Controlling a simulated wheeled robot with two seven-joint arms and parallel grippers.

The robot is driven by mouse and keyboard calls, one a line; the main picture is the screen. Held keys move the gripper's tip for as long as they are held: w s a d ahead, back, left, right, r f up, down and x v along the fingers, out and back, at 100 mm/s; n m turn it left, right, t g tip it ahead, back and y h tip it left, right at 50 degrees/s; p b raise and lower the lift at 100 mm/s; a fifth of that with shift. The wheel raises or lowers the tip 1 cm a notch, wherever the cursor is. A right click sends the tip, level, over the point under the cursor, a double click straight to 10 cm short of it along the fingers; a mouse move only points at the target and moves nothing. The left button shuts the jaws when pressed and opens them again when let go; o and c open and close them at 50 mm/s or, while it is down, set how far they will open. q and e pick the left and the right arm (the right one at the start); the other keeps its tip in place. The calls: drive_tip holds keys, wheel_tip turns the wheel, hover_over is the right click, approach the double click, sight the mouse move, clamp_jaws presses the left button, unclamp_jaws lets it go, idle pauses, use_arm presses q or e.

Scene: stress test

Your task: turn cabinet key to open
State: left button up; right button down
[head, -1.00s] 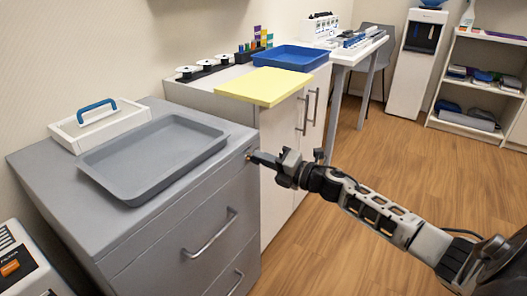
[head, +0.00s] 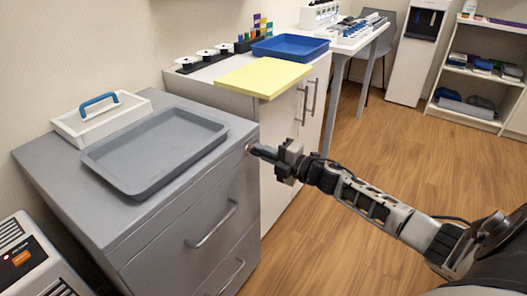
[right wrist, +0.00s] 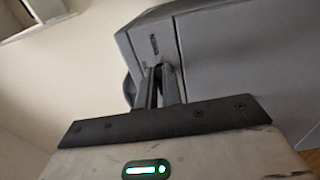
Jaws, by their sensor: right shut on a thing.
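The grey cabinet (head: 190,222) stands at the left in the head view, its drawers shut. A small brass-coloured lock spot (head: 248,148) shows near the upper right corner of its front. My right gripper (head: 257,151) reaches in from the right, its fingertips at this spot. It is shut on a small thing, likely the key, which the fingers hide. In the right wrist view, the two fingers (right wrist: 160,88) point close together at the grey cabinet (right wrist: 190,35); the key cannot be made out. My left gripper is not in view.
On the cabinet top are a grey tray (head: 155,183) and a white caddy with a blue handle (head: 98,99). A yellow board (head: 262,78) overhangs the white cabinet (head: 275,185) just behind my gripper. Drawer handles (head: 212,226) stick out below. Floor (head: 350,245) at right is clear.

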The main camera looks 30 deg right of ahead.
drive_tip(key=c, duration=1.6)
unclamp_jaws()
drive_tip(key=shift+o, duration=0.2)
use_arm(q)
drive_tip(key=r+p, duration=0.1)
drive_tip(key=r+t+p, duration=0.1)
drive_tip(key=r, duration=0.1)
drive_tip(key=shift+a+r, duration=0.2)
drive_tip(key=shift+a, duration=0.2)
use_arm(e)
drive_tip(key=v, duration=1.6)
use_arm(q)
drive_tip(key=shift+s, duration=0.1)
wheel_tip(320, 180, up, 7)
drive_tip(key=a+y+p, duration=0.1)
drive_tip(key=p, duration=1)
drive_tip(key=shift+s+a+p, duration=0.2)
drive_tip(key=shift+p, duration=0.2)
use_arm(e)
drive_tip(key=s+a+r+m+g+h, duration=0.1)
drive_tip(key=s+a+m+g, duration=0.2)
drive_tip(key=a+m, duration=0.7)
drive_tip(key=s+a+m+g+h, duration=0.2)
drive_tip(key=s+a+m, duration=0.6)
drive_tip(key=a, duration=1)
drive_tip(key=shift+r+m+g, duration=0.35)
drive_tip(key=shift+m+g, duration=0.05)
drive_tip(key=shift+m, duration=0.8)
